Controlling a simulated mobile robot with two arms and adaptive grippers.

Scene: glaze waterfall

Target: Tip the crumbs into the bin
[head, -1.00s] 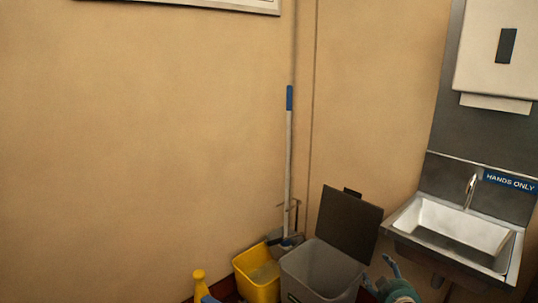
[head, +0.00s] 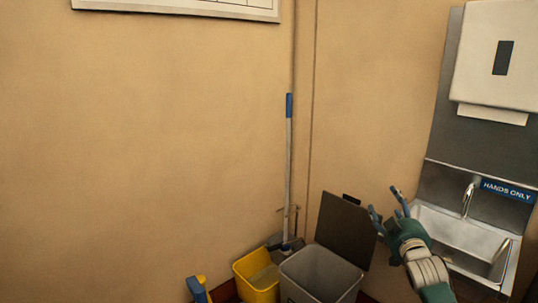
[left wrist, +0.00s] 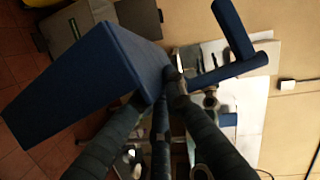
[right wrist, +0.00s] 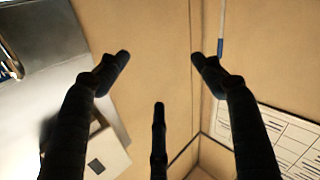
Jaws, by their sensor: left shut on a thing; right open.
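A blue dustpan (left wrist: 85,75) with a bar-shaped handle (left wrist: 233,30) fills much of the left wrist view. My left gripper (left wrist: 162,92) is shut on it. Its inside is turned out of sight, and I see no crumbs. In the head view only a blue piece (head: 196,291), probably the dustpan, shows at the bottom edge. The grey bin (head: 318,277) stands in the corner with its dark lid (head: 342,228) raised; its floor is hidden. My right gripper (head: 384,199) is open and empty, in front of the sink's left side, right of the lid.
A yellow bucket (head: 257,276) with a blue-topped mop (head: 288,150) stands left of the bin. A small yellow object (head: 201,280) is beside the blue piece. The steel sink (head: 465,240) and towel dispenser (head: 500,55) are at right.

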